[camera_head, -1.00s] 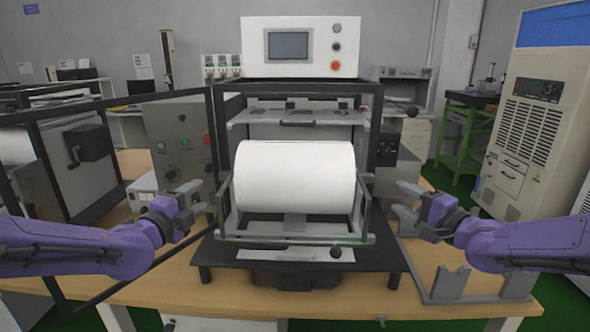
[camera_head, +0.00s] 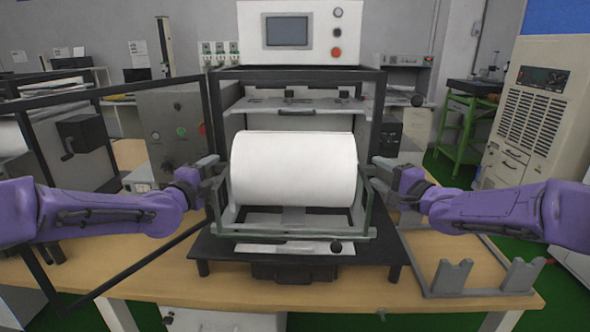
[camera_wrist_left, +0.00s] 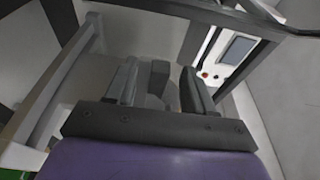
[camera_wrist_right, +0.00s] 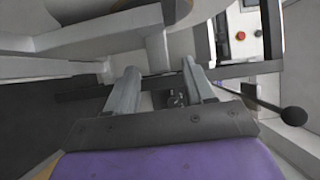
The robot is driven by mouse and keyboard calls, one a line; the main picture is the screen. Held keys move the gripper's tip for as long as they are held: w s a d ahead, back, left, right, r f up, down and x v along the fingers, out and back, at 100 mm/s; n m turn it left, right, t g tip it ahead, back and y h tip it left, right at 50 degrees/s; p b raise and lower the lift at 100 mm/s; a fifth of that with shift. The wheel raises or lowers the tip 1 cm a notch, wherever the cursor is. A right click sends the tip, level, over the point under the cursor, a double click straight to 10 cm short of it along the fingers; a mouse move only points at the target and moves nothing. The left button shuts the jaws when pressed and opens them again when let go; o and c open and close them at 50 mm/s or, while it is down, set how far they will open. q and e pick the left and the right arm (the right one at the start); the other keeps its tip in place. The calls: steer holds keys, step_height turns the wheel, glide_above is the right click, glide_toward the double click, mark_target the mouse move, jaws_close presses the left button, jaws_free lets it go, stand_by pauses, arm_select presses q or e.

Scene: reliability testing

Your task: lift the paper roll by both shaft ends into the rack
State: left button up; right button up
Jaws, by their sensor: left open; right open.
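The white paper roll (camera_head: 294,168) lies level in the cradle (camera_head: 290,229) of the machine, in the middle of the head view. Its shaft ends are not clear in the head view. My left gripper (camera_head: 212,168) is open at the roll's left end, beside the cradle's side frame. Its two fingers (camera_wrist_left: 160,88) stand apart in the left wrist view. My right gripper (camera_head: 378,168) is open at the roll's right end. Its fingers (camera_wrist_right: 163,88) are apart in the right wrist view, close to the cradle's side. The grey rack (camera_head: 470,278), with notched uprights, sits on the table at the right.
The machine's open framed door (camera_head: 32,160) swings out to the left, behind and below my left arm. A black ball-ended lever (camera_wrist_right: 290,115) is near my right gripper. The wooden table (camera_head: 400,292) is clear in front of the rack.

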mark_target(216, 169)
arm_select(q)
steer(key=x, duration=0.3)
arm_select(e)
steer(key=x, duration=0.3)
steer(key=shift+a, duration=0.15)
arm_select(q)
steer(key=shift+c, duration=0.6)
arm_select(e)
steer(key=shift+r, duration=0.1)
steer(key=shift+c, duration=0.6)
arm_select(q)
jaws_close()
arm_select(e)
jaws_close()
